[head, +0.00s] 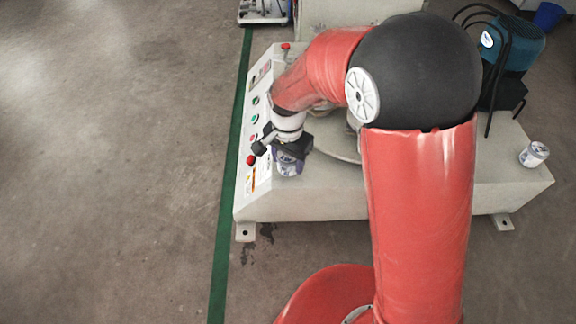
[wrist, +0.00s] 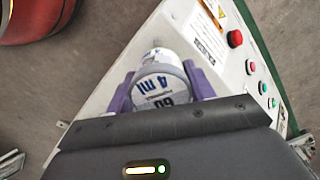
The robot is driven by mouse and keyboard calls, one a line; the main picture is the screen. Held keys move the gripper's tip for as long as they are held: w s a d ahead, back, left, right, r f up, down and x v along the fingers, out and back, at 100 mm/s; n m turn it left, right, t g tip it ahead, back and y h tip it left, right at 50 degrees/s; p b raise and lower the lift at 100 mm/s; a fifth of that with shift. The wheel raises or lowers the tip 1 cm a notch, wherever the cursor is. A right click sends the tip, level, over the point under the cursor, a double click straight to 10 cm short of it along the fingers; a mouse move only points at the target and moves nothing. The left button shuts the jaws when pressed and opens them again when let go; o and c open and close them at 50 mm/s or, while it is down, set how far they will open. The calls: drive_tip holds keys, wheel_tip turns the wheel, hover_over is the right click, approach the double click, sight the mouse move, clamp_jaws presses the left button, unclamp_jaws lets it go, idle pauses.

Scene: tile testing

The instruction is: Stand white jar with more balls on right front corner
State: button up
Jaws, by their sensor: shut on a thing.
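A white jar with dark lettering (wrist: 158,84) is between the purple fingers of my gripper (wrist: 163,77). In the head view this jar (head: 288,168) shows just below my gripper (head: 289,160), at the left part of the machine top (head: 325,200), near the control panel. My gripper is shut on it. I cannot tell whether its base touches the surface. A second white jar with dark markings (head: 535,153) is at the right front corner of the machine top, apart from my gripper. The balls in either jar cannot be made out.
The control panel (head: 254,125) with red and green buttons runs along the machine's left edge. A round plate (head: 335,142) lies partly behind my arm. A dark teal device with cables (head: 515,50) stands at the back right. The front strip of the top looks bare.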

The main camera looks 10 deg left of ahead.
drive_tip(key=shift+f, duration=1.35)
drive_tip(key=shift+f, duration=0.15)
drive_tip(key=o, duration=1)
drive_tip(key=shift+o, duration=0.2)
